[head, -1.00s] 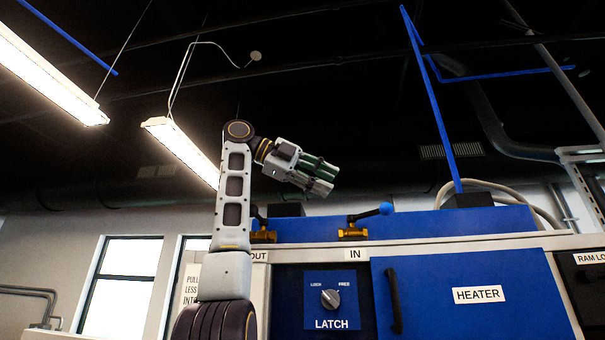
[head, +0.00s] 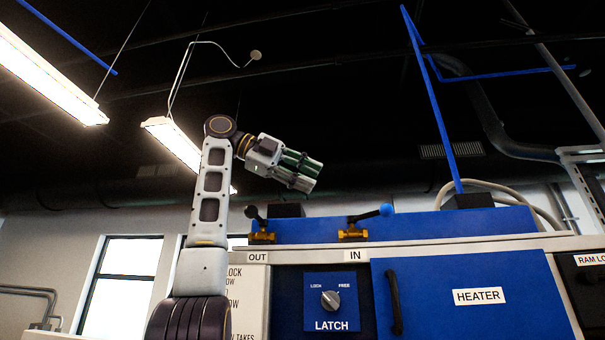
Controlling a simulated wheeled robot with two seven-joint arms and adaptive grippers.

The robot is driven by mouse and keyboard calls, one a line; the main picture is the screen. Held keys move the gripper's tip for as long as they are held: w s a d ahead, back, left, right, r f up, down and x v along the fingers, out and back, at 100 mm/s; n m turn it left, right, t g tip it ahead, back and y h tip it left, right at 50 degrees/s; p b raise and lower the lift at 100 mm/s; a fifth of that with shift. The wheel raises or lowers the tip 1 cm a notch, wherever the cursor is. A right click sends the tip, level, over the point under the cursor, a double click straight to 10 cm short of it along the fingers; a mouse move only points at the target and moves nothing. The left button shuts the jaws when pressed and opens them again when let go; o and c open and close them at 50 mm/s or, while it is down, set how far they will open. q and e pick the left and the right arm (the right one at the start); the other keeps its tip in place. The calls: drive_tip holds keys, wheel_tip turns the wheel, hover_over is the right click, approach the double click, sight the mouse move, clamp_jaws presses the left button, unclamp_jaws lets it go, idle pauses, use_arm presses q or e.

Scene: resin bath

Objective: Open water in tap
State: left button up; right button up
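The brass IN valve (head: 353,233) sits on the front ledge of the blue machine, above the IN label (head: 352,256). Its lever slants up to the right and ends in a blue knob (head: 386,210). The brass OUT valve (head: 262,237) stands to its left above the OUT label (head: 257,257), with a black-knobbed lever (head: 252,212) slanting up left. My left gripper (head: 312,175) is in the air above and left of the IN valve, fingers pointing right and slightly down, touching nothing. Its finger gap is unclear at this angle. My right gripper is out of view.
Below the valves are the LATCH panel (head: 331,302) with a knob and the blue HEATER door (head: 470,298) with a black handle (head: 394,302). A blue pipe (head: 432,100) rises behind the machine. Lamps (head: 50,70) hang at upper left. Air right of my gripper is clear.

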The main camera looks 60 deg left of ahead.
use_arm(q)
drive_tip(key=shift+s+a, duration=0.15)
drive_tip(key=shift+s, duration=0.25)
idle(0.5)
